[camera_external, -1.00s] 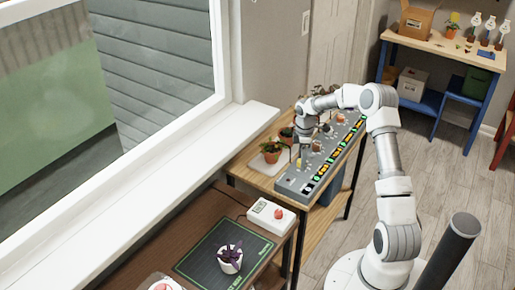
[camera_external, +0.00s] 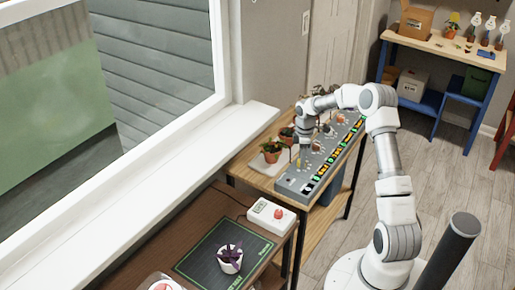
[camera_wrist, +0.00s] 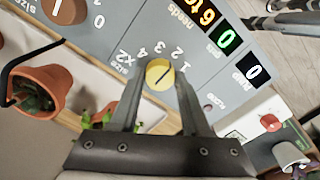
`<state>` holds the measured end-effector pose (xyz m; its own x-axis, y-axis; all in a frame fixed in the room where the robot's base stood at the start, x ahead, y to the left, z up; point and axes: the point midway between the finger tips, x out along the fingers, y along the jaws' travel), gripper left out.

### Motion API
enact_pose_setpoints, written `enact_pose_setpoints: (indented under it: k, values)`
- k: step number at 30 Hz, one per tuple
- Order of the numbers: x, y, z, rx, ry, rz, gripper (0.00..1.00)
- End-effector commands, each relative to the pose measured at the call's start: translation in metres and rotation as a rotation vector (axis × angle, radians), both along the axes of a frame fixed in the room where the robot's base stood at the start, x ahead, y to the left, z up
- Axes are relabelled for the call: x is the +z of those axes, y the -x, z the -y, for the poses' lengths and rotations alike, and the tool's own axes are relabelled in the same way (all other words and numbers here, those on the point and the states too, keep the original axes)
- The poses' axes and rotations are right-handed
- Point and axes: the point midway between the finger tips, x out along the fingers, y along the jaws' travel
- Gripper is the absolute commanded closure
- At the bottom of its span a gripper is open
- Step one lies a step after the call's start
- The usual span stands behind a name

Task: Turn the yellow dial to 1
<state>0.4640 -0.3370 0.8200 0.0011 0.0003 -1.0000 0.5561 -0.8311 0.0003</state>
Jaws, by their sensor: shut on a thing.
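The yellow dial (camera_wrist: 157,78) sits on the grey control panel (camera_wrist: 285,85), with the numbers 1 to 4 printed in an arc around it. My gripper (camera_wrist: 162,80) is shut on the dial, one finger on each side. A dark line on the dial's face points toward the 1 and 2 side of the arc; I cannot tell exactly which number it meets. In the external view the panel (camera_external: 290,187) lies along the wooden table, my gripper (camera_external: 300,151) is over its near end, and the dial (camera_external: 299,163) is a small yellow spot below the hand.
Potted plants (camera_external: 271,150) stand beside the panel on the window side. Another dial (camera_wrist: 65,10) and lit number displays (camera_wrist: 227,40) are on the panel near my fingers. A white box with a red button (camera_external: 271,215) and a purple plant (camera_external: 230,259) are on the nearer table.

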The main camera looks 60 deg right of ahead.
Motion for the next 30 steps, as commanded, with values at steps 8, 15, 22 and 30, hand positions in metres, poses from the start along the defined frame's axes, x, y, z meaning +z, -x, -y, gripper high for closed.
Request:
enact_pose_setpoints:
  k: [8,15,22,30]
  values:
    - [0.0015,0.0003,-0.0003,-0.143,0.001,-0.003,1.0]
    - [0.0014,0.0003,-0.0002,-0.336,0.001,-0.003,1.0]
    - [0.0009,0.0006,0.0002,-0.504,0.002,-0.003,1.0]
    - [0.0004,0.0006,0.0,-0.632,0.0,-0.003,1.0]
